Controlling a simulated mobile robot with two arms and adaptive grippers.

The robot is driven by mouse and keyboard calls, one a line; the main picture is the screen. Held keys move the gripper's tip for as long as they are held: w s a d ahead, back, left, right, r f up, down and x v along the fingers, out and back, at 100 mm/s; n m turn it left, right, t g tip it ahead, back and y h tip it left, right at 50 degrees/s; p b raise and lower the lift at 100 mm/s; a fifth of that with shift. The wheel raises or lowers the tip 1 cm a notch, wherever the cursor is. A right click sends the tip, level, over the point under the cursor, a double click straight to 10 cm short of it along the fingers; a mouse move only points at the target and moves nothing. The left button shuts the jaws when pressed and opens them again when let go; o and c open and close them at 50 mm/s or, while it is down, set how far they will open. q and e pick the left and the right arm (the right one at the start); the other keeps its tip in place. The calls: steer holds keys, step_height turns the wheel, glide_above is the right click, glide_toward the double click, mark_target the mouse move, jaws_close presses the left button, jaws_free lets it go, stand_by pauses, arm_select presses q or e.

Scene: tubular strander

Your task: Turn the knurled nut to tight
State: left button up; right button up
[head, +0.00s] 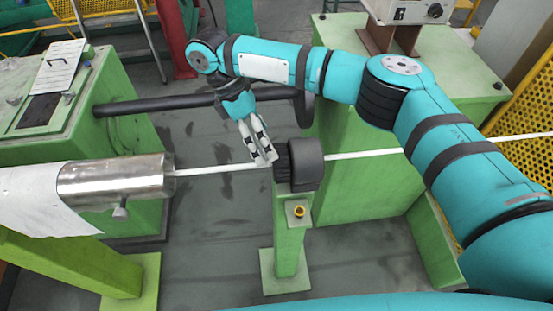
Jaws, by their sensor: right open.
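A dark ribbed ring, which looks like the knurled nut (281,160), sits on the left end of a black cylindrical block (307,164) on a green post. A white rod or cable (225,169) runs level into it from the left and shows again on the right side. My right gripper (262,158) reaches down from above, just left of the ring, with its grey fingers close to the rod and the ring. The fingers are apart. I cannot tell whether they touch the ring. My left gripper is out of view.
A metal cylinder (115,180) on a green machine stands to the left. A black horizontal bar (190,103) runs behind my gripper. A brass fitting (299,211) sits on the green post (288,245) below the block. Grey floor lies open on both sides of the post.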

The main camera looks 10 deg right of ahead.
mark_target(276, 162)
steer(key=x, duration=0.6)
steer(key=shift+p, duration=0.4)
steer(key=shift+d+f, duration=0.1)
steer(key=shift+f, duration=0.25)
steer(key=shift+s+d+f, duration=0.1)
steer(key=shift+s+f, duration=0.05)
steer(key=shift+f, duration=0.1)
steer(key=c, duration=0.3)
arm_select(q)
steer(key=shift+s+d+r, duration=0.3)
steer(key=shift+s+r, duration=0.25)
arm_select(e)
steer(key=c, duration=0.7)
